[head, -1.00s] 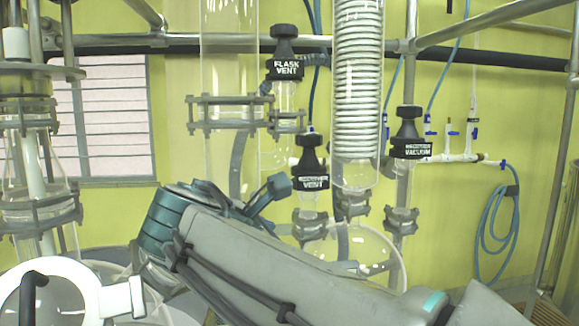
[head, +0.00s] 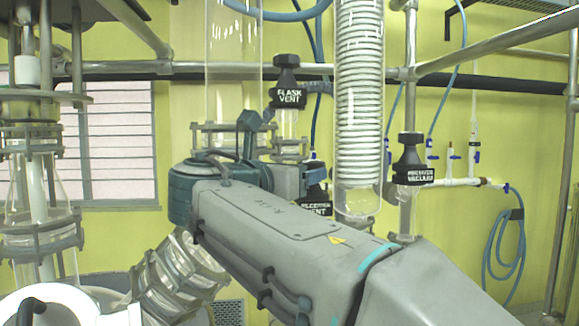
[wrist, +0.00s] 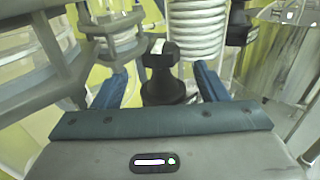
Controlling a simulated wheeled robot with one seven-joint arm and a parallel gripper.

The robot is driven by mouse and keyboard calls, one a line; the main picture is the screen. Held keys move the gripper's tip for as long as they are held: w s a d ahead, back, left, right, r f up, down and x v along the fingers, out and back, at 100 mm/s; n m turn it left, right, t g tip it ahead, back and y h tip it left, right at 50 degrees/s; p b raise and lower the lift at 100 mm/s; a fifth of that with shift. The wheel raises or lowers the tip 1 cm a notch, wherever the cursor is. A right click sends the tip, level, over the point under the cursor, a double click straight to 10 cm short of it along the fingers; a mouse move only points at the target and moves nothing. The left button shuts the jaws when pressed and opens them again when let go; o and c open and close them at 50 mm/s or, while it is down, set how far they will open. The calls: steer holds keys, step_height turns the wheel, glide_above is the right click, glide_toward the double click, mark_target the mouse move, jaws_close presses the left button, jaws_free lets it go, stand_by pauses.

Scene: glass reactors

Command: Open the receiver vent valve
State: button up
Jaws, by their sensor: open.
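The receiver vent valve (head: 316,203) is a black knob with a white "RECEIVER VENT" label. In the head view it is partly hidden behind my gripper (head: 292,181). In the wrist view a black knob (wrist: 163,68) stands upright between the two blue fingers of my gripper (wrist: 160,85). The fingers are apart, one on each side of it, with visible space at both sides. Whether either finger touches it I cannot tell.
The black flask vent valve (head: 288,90) stands above and left. The receiver vacuum valve (head: 412,165) is to the right. A glass coil condenser (head: 359,100) rises close beside my gripper. Metal rails and clamps surround the glassware.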

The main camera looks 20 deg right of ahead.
mark_target(312, 166)
steer(key=shift+p+x, duration=0.3)
steer(key=shift+x, duration=1.9)
steer(key=c, duration=1)
steer(key=shift+s+t, duration=0.1)
steer(key=shift+t, duration=0.2)
steer(key=n+t+y, duration=0.2)
steer(key=shift+s+d+n+t+y, duration=0.2)
steer(key=shift+n+t+y, duration=0.2)
steer(key=n+t+y+p, duration=0.1)
steer(key=y, duration=0.1)
steer(key=n+t+y+p, duration=0.1)
steer(key=n+t+y, duration=0.1)
steer(key=shift+s+d+r, duration=0.1)
steer(key=shift+d+r, duration=0.1)
steer(key=n+t+y+p, duration=0.1)
steer(key=n+y+p, duration=0.1)
steer(key=y, duration=0.1)
steer(key=shift+d+f+n+y+p, duration=0.1)
steer(key=shift+n+y+p, duration=0.25)
steer(key=shift+n+y, duration=0.05)
steer(key=shift+n+t+y+p, duration=0.3)
steer(key=shift+n+y+p, duration=0.3)
steer(key=shift+y, duration=0.3)
